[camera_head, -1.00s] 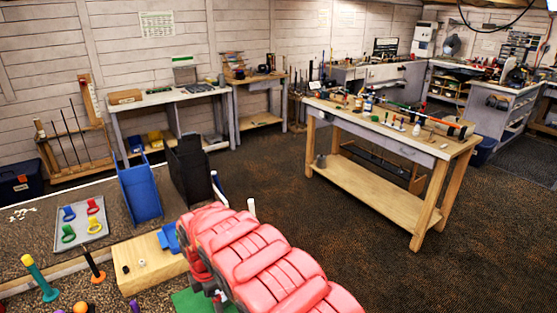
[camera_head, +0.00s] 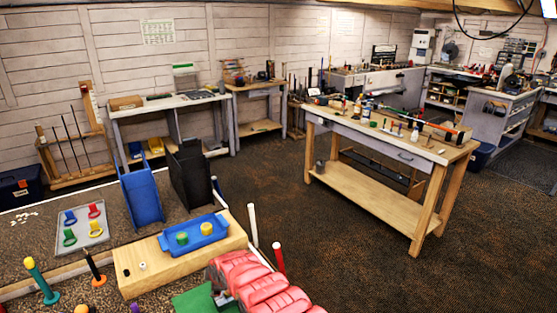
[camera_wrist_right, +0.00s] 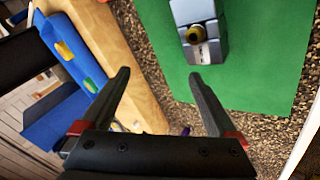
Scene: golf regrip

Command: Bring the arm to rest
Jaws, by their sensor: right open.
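My right arm, with red padded covers, comes in at the bottom middle of the head view. My right gripper (camera_wrist_right: 158,76) is open in the right wrist view, with two black fingers spread and nothing between them. It is over the bench, between the wooden block (camera_wrist_right: 105,30) and a green mat (camera_wrist_right: 245,75). A grey clamp-like block (camera_wrist_right: 203,50) with a dark yellow round piece on it stands on the mat, beyond the fingertips. My left gripper is not in view.
A blue tray (camera_head: 168,244) with a green and a yellow round piece sits on the wooden block (camera_head: 140,282). Blue (camera_head: 140,195) and black (camera_head: 190,175) bins stand behind. Upright posts stand at the front left.

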